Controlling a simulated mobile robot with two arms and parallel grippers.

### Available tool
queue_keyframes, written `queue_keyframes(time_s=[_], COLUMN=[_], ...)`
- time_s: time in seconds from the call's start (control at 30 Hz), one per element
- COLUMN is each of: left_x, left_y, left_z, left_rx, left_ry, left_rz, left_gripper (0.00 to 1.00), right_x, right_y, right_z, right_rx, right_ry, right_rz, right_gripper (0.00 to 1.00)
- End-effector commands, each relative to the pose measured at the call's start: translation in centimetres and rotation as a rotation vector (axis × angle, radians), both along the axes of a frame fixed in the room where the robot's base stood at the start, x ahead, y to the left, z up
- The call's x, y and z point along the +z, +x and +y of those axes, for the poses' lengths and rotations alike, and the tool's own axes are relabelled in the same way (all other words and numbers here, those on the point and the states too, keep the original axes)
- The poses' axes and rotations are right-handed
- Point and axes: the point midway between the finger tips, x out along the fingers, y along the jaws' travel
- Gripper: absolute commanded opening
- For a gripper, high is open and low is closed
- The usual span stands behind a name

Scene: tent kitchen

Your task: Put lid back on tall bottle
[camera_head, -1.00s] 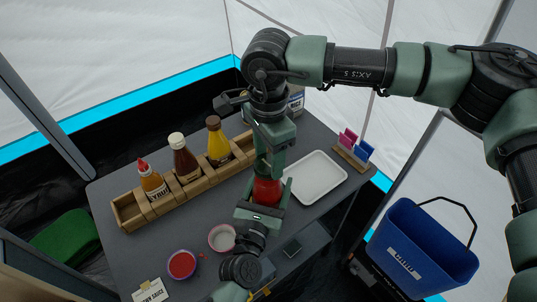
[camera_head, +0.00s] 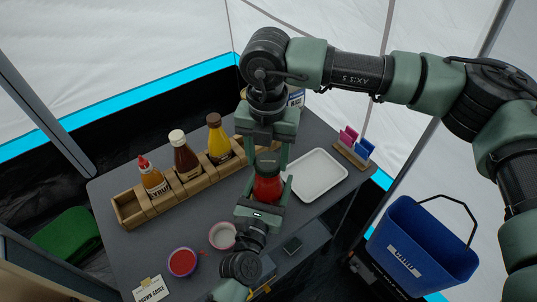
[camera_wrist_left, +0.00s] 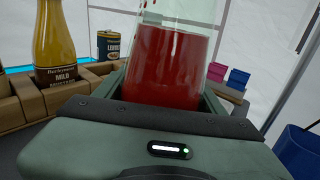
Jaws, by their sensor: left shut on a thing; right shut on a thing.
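The tall bottle (camera_head: 267,188) holds red sauce and stands upright near the middle of the table in the head view. In the left wrist view it is clear glass (camera_wrist_left: 165,60) with red filling most of the visible part; its top is cut off. My left gripper (camera_head: 264,205) is shut around the bottle's lower body. My right gripper (camera_head: 268,158) points down from above, shut on a dark lid (camera_head: 268,161) at the bottle's top. I cannot tell whether the lid is seated or just above the neck.
A wooden rack (camera_head: 185,185) holds syrup, brown sauce (camera_head: 185,158) and mustard (camera_head: 219,140) bottles on the left. A white tray (camera_head: 318,175) lies right of the bottle. Two small bowls (camera_head: 182,262) stand at the front. A blue bucket (camera_head: 415,245) is off the table.

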Motion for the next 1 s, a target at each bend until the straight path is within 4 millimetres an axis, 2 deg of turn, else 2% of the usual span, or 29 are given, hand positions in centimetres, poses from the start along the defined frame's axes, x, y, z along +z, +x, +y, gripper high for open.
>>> queue_keyframes(time_s=[0.4, 0.53, 0.7, 1.0], left_x=[-0.02, -0.02, -0.02, -0.01], left_y=[-0.06, -0.06, -0.07, -0.07], left_z=[-0.03, -0.03, -0.03, -0.02], left_rx=[-0.001, 0.000, 0.000, 0.000], left_ry=[0.002, 0.002, 0.002, 0.001], left_rz=[-0.001, -0.001, -0.001, 0.000], left_gripper=[0.00, 0.00, 0.00, 0.00], right_x=[0.08, 0.05, 0.05, 0.06], right_y=[0.45, 0.53, 0.59, 0.63], right_z=[0.17, 0.17, 0.15, 0.11], right_rx=[-0.976, -1.217, -1.371, -1.387], right_ry=[0.003, 0.003, 0.003, 0.003], right_rz=[-0.006, -0.005, -0.006, -0.007], right_gripper=[0.09, 0.09, 0.09, 0.09])
